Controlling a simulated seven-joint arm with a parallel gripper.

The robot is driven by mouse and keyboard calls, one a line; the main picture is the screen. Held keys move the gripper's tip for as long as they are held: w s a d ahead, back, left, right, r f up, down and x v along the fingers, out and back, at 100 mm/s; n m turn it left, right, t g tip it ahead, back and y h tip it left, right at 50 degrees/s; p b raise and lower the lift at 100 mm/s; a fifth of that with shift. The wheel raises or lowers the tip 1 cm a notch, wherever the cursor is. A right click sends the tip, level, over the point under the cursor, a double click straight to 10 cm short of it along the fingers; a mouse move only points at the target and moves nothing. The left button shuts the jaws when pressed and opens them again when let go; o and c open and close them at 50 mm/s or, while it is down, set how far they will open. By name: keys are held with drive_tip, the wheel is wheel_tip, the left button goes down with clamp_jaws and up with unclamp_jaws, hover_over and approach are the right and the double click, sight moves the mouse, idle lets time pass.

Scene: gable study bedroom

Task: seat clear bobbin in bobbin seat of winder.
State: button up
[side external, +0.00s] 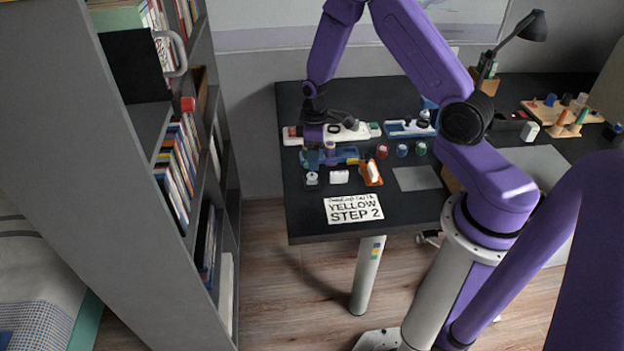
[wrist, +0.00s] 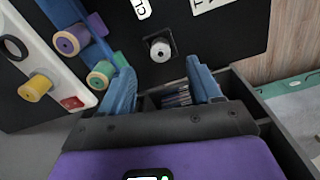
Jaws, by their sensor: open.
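A small pale bobbin-like piece with a dark centre (wrist: 160,50) sits on a black square base beyond my fingertips; I take it for the clear bobbin. It also shows in the side view (side external: 312,177), near the table's left edge. My gripper (wrist: 158,66) is open, its blue fingers apart with nothing between them. In the side view my gripper (side external: 313,158) hangs over the left part of the table. A long white device (wrist: 45,60), possibly the winder, carries a yellow spool, a red switch and a dark round fitting (wrist: 14,47). I cannot tell which part is the bobbin seat.
A blue holder with a purple spool (wrist: 70,40) and a green spool (wrist: 100,75) lies beside the white device. A card reading "YELLOW STEP 2" (side external: 353,208) lies in front. Several small spools (side external: 402,150) stand to the right. A bookshelf (side external: 180,170) stands left of the table.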

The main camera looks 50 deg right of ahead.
sight(312, 175)
drive_tip(key=shift+w+a+f, duration=0.1)
drive_tip(key=shift+w+f, duration=0.05)
drive_tip(key=shift+f, duration=1.65)
drive_tip(key=shift+w+a+f, duration=0.1)
drive_tip(key=shift+w+f, duration=0.05)
drive_tip(key=shift+f, duration=1.65)
drive_tip(key=c, duration=1.1)
